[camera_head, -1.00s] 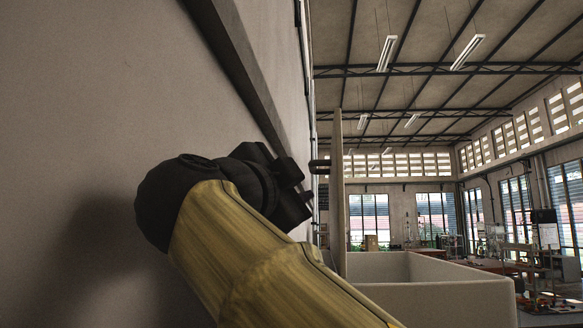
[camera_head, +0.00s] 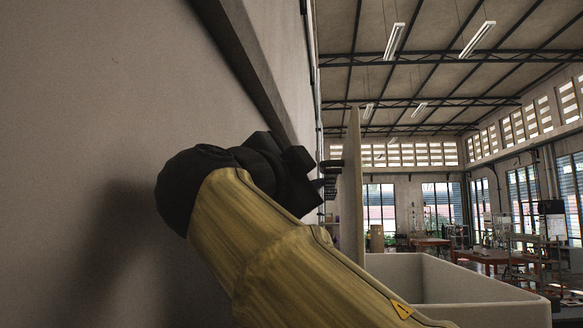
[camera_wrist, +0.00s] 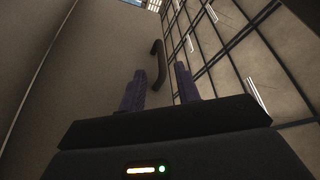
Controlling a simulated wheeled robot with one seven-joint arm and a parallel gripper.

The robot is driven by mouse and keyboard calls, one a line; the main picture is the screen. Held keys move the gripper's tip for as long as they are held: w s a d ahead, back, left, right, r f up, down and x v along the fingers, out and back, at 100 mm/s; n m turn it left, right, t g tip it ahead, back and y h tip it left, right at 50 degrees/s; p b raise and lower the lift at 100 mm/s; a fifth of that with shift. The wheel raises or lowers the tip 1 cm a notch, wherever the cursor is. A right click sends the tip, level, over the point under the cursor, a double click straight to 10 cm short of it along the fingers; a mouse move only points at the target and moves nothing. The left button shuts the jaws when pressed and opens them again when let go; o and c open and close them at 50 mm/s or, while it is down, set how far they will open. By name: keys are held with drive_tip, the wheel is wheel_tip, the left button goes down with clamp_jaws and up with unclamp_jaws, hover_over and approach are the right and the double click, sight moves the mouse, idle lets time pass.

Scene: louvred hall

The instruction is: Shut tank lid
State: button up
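The tank (camera_head: 455,312) is a pale open-topped box at the lower right of the head view. Its lid (camera_head: 353,200) stands upright, seen nearly edge-on. A dark handle (camera_head: 331,164) sticks out from the lid's left side. In the wrist view, the curved dark handle (camera_wrist: 158,64) shows ahead of my gripper (camera_wrist: 159,78), in line with the gap between its purple fingers. The fingers are apart and nothing is seen gripped. In the head view my gripper (camera_head: 322,187) is close to the handle, partly hidden by my dark wrist; I cannot tell whether they touch.
A plain beige wall (camera_head: 90,110) with a dark rail (camera_head: 245,70) runs close along the left of my arm. Work tables (camera_head: 490,256) and shelving stand farther back on the right. The space above the tank is clear.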

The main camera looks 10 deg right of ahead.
drive_tip(key=p+x, duration=0.4)
drive_tip(key=x, duration=0.3)
drive_tip(key=shift+w+p, duration=0.4)
drive_tip(key=shift+w, duration=0.05)
drive_tip(key=shift+a, duration=0.2)
drive_tip(key=shift+s+d, duration=0.15)
drive_tip(key=shift+s, duration=0.1)
clamp_jaws()
